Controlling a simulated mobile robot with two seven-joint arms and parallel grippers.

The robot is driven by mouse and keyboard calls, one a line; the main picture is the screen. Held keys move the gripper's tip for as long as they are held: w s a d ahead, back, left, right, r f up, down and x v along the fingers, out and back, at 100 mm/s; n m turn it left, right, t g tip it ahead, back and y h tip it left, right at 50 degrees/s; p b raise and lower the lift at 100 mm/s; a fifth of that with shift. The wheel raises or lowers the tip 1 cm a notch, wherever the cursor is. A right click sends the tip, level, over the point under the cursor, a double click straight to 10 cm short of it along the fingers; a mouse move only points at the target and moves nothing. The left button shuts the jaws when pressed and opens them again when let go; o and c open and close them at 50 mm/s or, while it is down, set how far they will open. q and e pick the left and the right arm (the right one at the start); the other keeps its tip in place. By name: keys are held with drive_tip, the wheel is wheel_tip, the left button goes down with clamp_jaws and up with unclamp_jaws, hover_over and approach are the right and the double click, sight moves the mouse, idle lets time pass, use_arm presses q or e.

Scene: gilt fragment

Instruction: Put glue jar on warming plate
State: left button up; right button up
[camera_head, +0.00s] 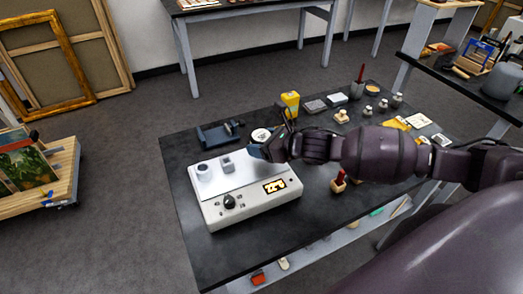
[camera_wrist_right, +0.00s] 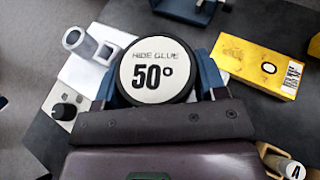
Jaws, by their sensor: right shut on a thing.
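The glue jar has a round white lid reading "HIDE GLUE 50°" (camera_wrist_right: 158,70); in the head view the lid (camera_head: 261,134) shows just behind the plate's back right corner. My right gripper (camera_head: 262,150) is shut on the jar; in the wrist view its blue fingers lie on either side of it. The gripper hides the jar's lower part, and I cannot tell its height above the table. The warming plate (camera_head: 245,183) is a white box with a pale top, black knob and lit display. It also shows left of the jar in the wrist view (camera_wrist_right: 83,74). My left gripper is not in view.
A dark blue stand (camera_head: 220,133) and a yellow box (camera_head: 290,103) are behind on the black table (camera_head: 180,147). A red-handled tool (camera_head: 339,180) stands under my right arm.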

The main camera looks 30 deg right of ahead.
drive_tip(key=shift+f, duration=1.45)
drive_tip(key=shift+f, duration=0.2)
drive_tip(key=o, duration=1)
drive_tip(key=shift+r, duration=0.15)
drive_tip(key=shift+s+d+r, duration=0.1)
drive_tip(key=shift+s, duration=0.15)
drive_tip(key=v, duration=1.1)
drive_tip(key=shift+s+d+r, duration=0.1)
drive_tip(key=shift+s+d, duration=0.05)
drive_tip(key=shift+s, duration=0.05)
